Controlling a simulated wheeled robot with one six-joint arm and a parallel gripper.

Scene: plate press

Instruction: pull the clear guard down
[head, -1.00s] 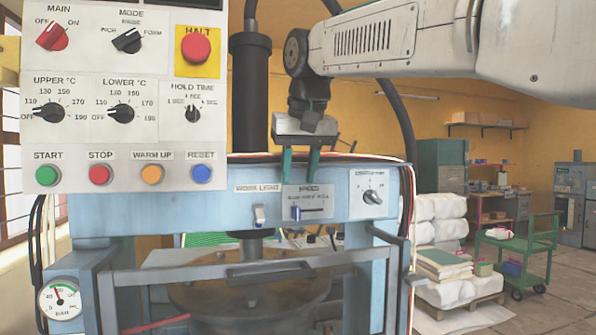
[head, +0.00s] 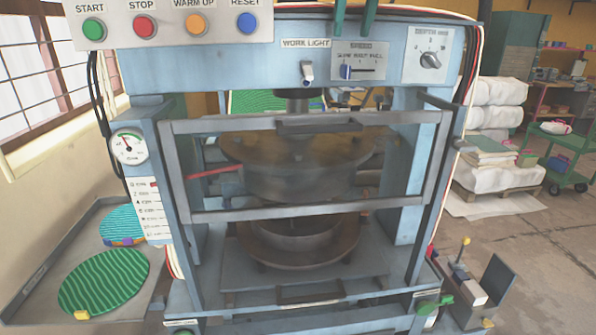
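The clear guard is a see-through panel in a grey frame (head: 300,213) across the front of the blue press. It stands upright in front of the round platens, with its lower bar near the lower platen. A dark bar handle (head: 320,124) sits along its top bar. My gripper (head: 355,22) shows only as two green fingers at the top edge, apart with nothing between them. It is above the speed label on the crossbeam, higher than the guard and its handle. The rest of my gripper is out of view.
The press crossbeam (head: 230,60) carries a work light switch (head: 307,72) and a knob (head: 430,60). Buttons hang at the upper left. Space before the guard looks clear.

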